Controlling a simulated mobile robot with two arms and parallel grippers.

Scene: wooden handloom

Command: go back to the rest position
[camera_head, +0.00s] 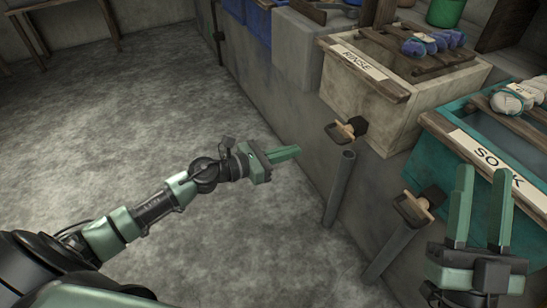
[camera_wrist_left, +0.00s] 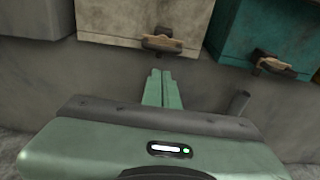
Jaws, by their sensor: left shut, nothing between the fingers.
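My left gripper (camera_head: 286,153) is shut and empty in the head view. It is held over the bare floor, left of the wooden-handled valve (camera_head: 346,130) under the RINSE basin and apart from it. In the left wrist view its two green fingers (camera_wrist_left: 162,90) lie side by side, below the valve (camera_wrist_left: 162,42). My right gripper (camera_head: 482,207) stands at the lower right of the head view, fingers upward with a gap between them. It is in front of the SOAK basin (camera_head: 440,126), and I see nothing held in it.
The pale RINSE basin (camera_head: 340,94) carries blue yarn bundles (camera_head: 432,43) on dark sticks. Pale yarn (camera_head: 519,96) lies over the teal SOAK basin. A second valve (camera_head: 418,204) and two grey pipes (camera_head: 339,188) project from the wall. The concrete floor (camera_head: 130,110) at left is clear.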

